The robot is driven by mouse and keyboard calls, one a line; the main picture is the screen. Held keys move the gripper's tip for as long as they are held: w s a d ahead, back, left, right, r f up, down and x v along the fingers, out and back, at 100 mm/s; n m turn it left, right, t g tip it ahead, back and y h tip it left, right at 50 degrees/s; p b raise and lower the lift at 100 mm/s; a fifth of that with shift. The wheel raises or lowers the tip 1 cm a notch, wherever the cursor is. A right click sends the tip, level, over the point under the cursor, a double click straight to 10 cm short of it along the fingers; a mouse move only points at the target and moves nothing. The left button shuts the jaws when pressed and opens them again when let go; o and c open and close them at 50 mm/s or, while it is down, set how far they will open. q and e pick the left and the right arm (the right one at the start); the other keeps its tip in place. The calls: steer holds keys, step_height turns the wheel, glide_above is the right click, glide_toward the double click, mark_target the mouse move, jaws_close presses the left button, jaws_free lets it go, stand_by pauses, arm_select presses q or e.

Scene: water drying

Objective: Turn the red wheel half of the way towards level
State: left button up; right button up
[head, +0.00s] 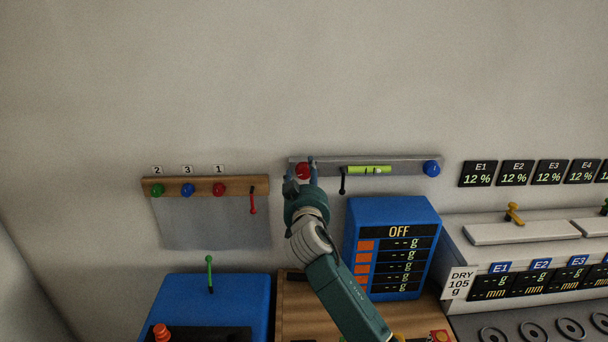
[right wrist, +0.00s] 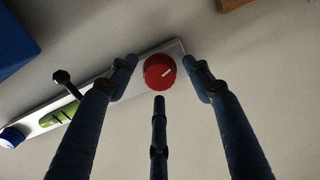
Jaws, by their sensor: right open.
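The red wheel (head: 303,170) is a round knob at the left end of a grey metal bar (head: 410,166) on the wall. A green spirit level (head: 369,170) sits on the bar, with a blue wheel (head: 432,168) at its right end. My right gripper (head: 301,177) is at the red wheel. My left gripper is not in view.
A black lever (head: 343,181) hangs beside the level. A wooden rail (head: 205,187) with green, blue and red knobs is at left. A blue scale box (head: 392,246) reading OFF stands below the bar. The wall above is clear.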

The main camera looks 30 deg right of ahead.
steer(key=c, duration=1.2)
steer(key=shift+o, duration=0.2)
steer(key=shift+f+m+b, duration=0.25)
steer(key=shift+m+b, duration=0.15)
steer(key=shift+b, duration=0.6)
steer(key=shift+a+r+m+b, duration=0.1)
steer(key=shift+r+m+b, duration=0.15)
steer(key=shift+m+b, duration=0.15)
steer(key=shift+r, duration=0.1)
